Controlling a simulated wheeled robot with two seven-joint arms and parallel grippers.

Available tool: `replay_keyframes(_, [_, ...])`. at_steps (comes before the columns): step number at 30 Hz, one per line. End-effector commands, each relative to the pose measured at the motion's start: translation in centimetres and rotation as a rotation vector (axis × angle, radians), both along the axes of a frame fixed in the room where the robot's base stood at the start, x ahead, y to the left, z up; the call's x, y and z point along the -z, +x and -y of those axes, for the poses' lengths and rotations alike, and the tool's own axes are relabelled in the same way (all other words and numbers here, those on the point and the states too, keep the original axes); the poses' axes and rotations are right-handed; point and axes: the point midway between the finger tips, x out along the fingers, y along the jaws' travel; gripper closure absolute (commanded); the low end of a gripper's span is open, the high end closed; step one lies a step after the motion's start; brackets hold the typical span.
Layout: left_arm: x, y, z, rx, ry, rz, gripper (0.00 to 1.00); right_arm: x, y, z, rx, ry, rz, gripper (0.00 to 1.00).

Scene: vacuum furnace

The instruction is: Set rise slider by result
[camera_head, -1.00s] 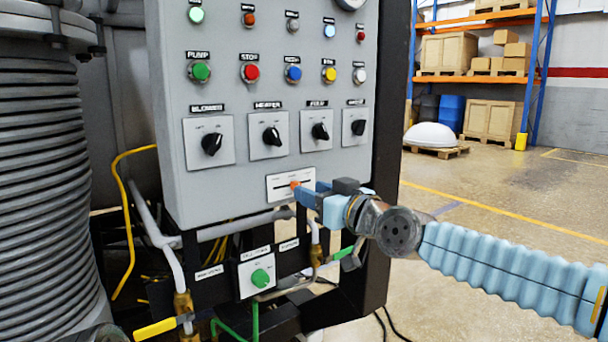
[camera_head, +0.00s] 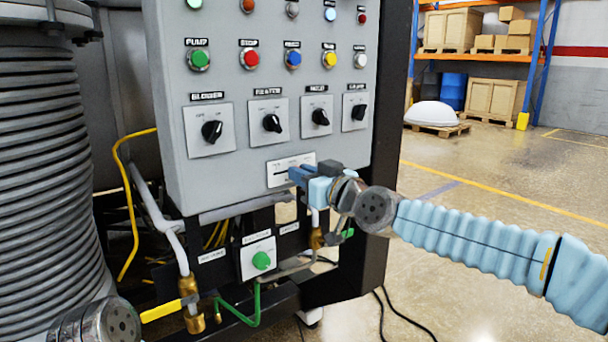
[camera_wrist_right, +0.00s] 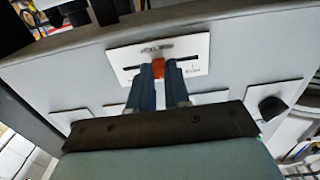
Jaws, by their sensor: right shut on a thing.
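The slider plate (camera_head: 283,167) is a small white panel low on the grey control cabinet, with a dark horizontal slot. My right gripper (camera_head: 297,175) is at this plate and covers its lower right part in the head view. In the right wrist view, my right gripper (camera_wrist_right: 159,72) has its two blue fingers shut on the orange slider knob (camera_wrist_right: 158,66), near the middle of the slot. The slider plate (camera_wrist_right: 195,52) shows around it. The knob is hidden behind the fingers in the head view. My left gripper is not in view.
Above the plate are black rotary switches (camera_head: 271,123) and coloured push buttons (camera_head: 293,58). Below it are a green knob (camera_head: 261,261), pipes and a yellow valve handle (camera_head: 160,311). A ribbed grey column (camera_head: 45,180) stands left. Open floor (camera_head: 480,210) lies right.

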Motion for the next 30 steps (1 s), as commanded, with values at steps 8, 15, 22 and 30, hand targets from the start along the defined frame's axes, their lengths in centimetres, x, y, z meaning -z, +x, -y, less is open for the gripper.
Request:
replay_keyframes(8, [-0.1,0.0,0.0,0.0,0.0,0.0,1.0,-0.1,-0.1,-0.1,-0.001,0.0,0.0,1.0])
replay_keyframes(15, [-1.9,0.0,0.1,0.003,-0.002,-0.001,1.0,-0.4,-2.0,-2.9,-0.006,-0.003,0.001,1.0])
replay_keyframes(22, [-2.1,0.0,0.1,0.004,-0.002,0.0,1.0,0.0,-2.7,-3.7,-0.002,-0.001,0.001,1.0])
replay_keyframes(30, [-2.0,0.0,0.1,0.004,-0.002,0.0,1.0,0.0,-2.7,-3.8,-0.004,-0.001,0.0,0.71])
